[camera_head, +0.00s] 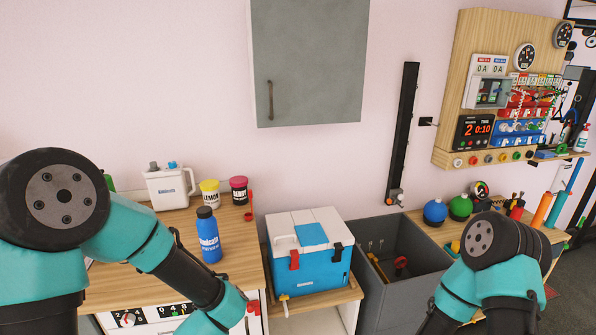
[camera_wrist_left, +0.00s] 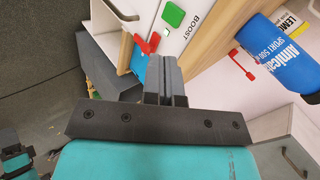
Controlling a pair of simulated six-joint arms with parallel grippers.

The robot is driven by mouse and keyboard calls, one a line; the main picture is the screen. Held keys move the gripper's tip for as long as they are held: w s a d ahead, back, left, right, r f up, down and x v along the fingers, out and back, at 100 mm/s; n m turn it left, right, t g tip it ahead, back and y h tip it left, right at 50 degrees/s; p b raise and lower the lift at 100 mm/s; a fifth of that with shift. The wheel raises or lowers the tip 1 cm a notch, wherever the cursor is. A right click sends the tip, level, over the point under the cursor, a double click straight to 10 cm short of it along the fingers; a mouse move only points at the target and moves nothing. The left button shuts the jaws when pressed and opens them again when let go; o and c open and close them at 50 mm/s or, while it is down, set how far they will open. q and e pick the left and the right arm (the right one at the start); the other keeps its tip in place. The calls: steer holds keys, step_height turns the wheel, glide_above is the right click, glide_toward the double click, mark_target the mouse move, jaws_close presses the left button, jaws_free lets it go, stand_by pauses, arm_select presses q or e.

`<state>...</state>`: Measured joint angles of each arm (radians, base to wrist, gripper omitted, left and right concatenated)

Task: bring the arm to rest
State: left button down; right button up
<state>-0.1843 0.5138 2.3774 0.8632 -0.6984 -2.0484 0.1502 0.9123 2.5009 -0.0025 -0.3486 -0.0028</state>
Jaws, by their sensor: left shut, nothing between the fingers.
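My left gripper (camera_wrist_left: 166,78) shows in the left wrist view, its two dark fingers pressed together with nothing between them. It points toward a white panel with a green button and a red lever, in front of the counter. In the head view my left arm comes in from the left and runs down past the bottom edge, so its gripper is hidden there. My right arm shows at the lower right of the head view, with its gripper out of sight. No plates show in either view.
A blue bottle (camera_head: 208,236) stands on the wooden counter (camera_head: 178,225), near a white jug (camera_head: 168,188) and two small tubs. Right of it are a blue-and-white cooler (camera_head: 310,265) and an open grey bin (camera_head: 399,250). Round flasks (camera_head: 435,212) stand on the right-hand counter.

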arm_select(q)
steer(key=s+f+n+g+h, duration=0.2)
steer(key=s+f+n, duration=0.4)
steer(key=f, duration=0.4)
steer(key=s+f+n+g+h, duration=0.3)
steer(key=s+f+n+g, duration=0.2)
steer(key=s+f+n, duration=0.2)
steer(key=shift+s+f+n+g, duration=0.25)
steer(key=shift+f+n, duration=0.75)
steer(key=shift+f, duration=1.3)
steer(key=shift+w, duration=0.1)
